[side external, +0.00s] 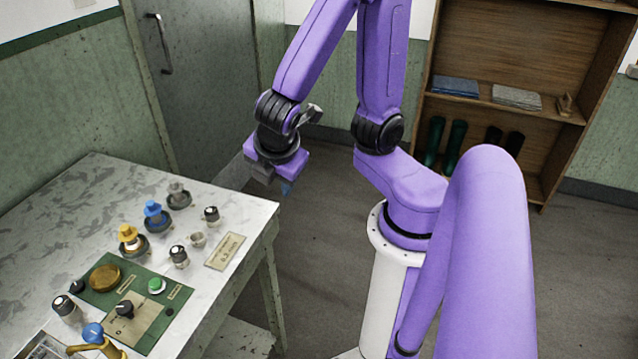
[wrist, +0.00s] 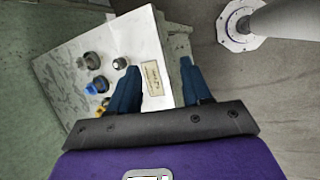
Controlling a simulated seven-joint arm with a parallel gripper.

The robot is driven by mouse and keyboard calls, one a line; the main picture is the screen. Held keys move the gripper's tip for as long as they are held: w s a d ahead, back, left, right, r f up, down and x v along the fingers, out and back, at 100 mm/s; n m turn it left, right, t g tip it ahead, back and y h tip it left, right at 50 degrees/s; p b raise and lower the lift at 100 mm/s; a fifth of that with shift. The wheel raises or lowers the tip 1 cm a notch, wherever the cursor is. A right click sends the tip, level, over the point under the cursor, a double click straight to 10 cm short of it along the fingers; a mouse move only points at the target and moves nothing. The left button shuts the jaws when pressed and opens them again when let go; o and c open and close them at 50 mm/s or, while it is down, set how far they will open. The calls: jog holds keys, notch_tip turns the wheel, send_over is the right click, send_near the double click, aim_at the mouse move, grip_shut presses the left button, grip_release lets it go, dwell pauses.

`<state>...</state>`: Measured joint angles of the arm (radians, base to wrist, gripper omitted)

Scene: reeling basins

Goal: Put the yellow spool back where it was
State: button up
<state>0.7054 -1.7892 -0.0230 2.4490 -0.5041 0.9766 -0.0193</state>
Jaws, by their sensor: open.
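The yellow spool (side external: 129,234) stands upright on a dark round base on the table, in the side view. In the wrist view only a bit of yellow (wrist: 101,108) shows beside my left finger. My gripper (side external: 283,184) is open and empty, in the air off the table's far right corner in the side view. Its two blue fingers (wrist: 160,86) are spread wide in the wrist view, with the table below. A blue spool (side external: 153,210) and a grey spool (side external: 177,189) stand on similar bases in a row behind the yellow one.
The table (side external: 60,215) also holds several black-and-white knobs, a small cup (side external: 198,240), a paper label (side external: 225,251) and a green panel (side external: 100,292) with a brass disc and buttons. A blue-topped brass tap (side external: 93,333) stands at the front. A wooden shelf (side external: 510,122) is behind my arm.

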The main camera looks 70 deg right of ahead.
jog(key=s+a+r+m+g+y, duration=0.1)
jog(key=s+r+m+g+y, duration=0.1)
jog(key=s, duration=0.7)
jog(key=shift+s+a+r+m+g+y, duration=0.2)
jog(key=shift+a+m+g+y, duration=0.25)
jog(key=shift+m+y, duration=0.65)
jog(key=shift+w, duration=0.1)
